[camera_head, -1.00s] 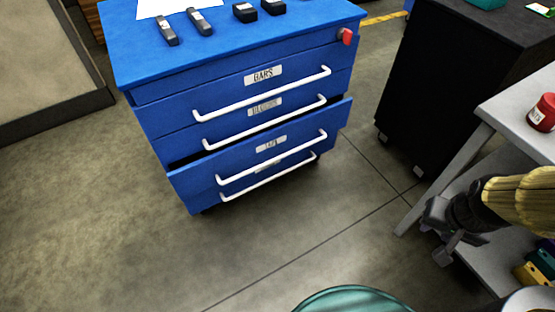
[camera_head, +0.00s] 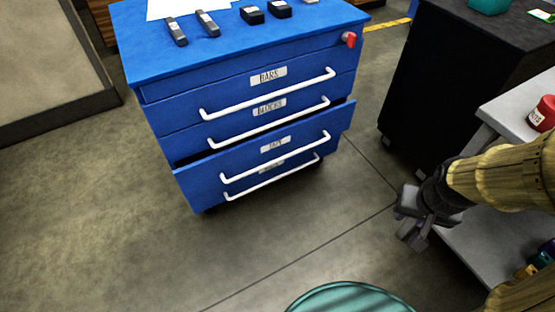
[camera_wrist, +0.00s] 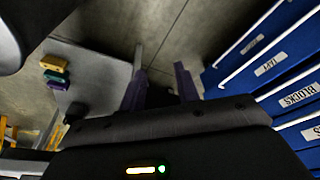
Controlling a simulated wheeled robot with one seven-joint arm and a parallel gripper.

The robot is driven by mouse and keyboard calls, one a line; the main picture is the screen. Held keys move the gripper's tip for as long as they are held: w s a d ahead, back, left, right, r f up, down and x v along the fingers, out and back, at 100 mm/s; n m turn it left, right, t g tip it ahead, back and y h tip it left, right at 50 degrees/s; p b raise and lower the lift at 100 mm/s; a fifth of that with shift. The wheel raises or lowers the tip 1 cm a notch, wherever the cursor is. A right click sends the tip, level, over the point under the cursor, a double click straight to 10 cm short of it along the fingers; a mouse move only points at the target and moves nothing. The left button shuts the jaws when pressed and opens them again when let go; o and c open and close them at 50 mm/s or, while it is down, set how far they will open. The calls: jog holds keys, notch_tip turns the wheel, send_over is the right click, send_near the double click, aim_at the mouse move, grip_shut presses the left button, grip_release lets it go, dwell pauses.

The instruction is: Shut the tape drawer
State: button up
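The tape drawer (camera_head: 250,155) is the third drawer down in the blue cabinet. It stands partly out, with a dark gap above its front, and has a white bar handle (camera_head: 276,158). Its label also shows at the right of the wrist view (camera_wrist: 265,67). My gripper (camera_head: 412,236) is right of the cabinet and in front of it, apart from the drawer. In the wrist view its two purple-tipped fingers (camera_wrist: 161,85) are spread with nothing between them.
The bars drawer (camera_head: 235,92) and blocks drawer (camera_head: 235,123) look shut. Bars and dark blocks lie on the cabinet top (camera_head: 140,50). A black cabinet (camera_head: 435,90) and a grey table (camera_head: 495,110) stand at right. A teal round object (camera_head: 350,300) is at the bottom. Floor before the drawers is clear.

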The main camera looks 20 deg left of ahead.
jog(key=w+a+f+n+t+y+b, duration=0.1)
jog(key=w+a+f+y+b, duration=0.15)
jog(key=w+a+f, duration=0.45)
jog(key=w+a+f+t+y+b, duration=0.15)
jog(key=w+f+b, duration=0.25)
jog(key=w+f, duration=0.65)
jog(key=a+f+m+t+y+b, duration=0.8)
jog(key=a+f+y, duration=0.3)
jog(key=a+f, duration=0.7)
jog(key=shift+w+m+b, duration=0.3)
jog(key=shift+m+b, duration=0.25)
jog(key=shift+m, duration=0.05)
jog(key=shift+w+a, duration=0.1)
jog(key=shift+a, duration=0.1)
